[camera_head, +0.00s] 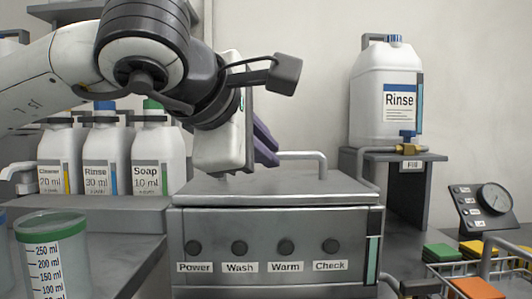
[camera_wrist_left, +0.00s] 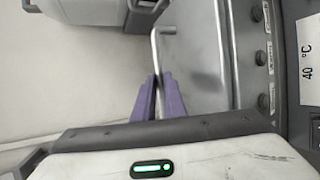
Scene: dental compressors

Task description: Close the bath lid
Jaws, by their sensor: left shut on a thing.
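The grey bath (camera_head: 300,222) stands in the middle of the head view, with dark buttons labelled Power, Wash, Warm and Check on its front. Its grey lid (camera_head: 320,188) lies flat, or nearly flat, over the top; any small gap cannot be told. A metal bar handle (camera_head: 318,158) rises from the lid and also shows in the left wrist view (camera_wrist_left: 155,48). My left gripper (camera_head: 266,145) is above the back of the lid, and its purple fingers (camera_wrist_left: 159,88) are shut on the handle bar. My right gripper is not in view.
Cleaner, Rinse and Soap bottles (camera_head: 103,160) stand on a ledge at left, behind a measuring cup (camera_head: 52,255). A large Rinse jug (camera_head: 386,95) stands on a raised shelf at right.

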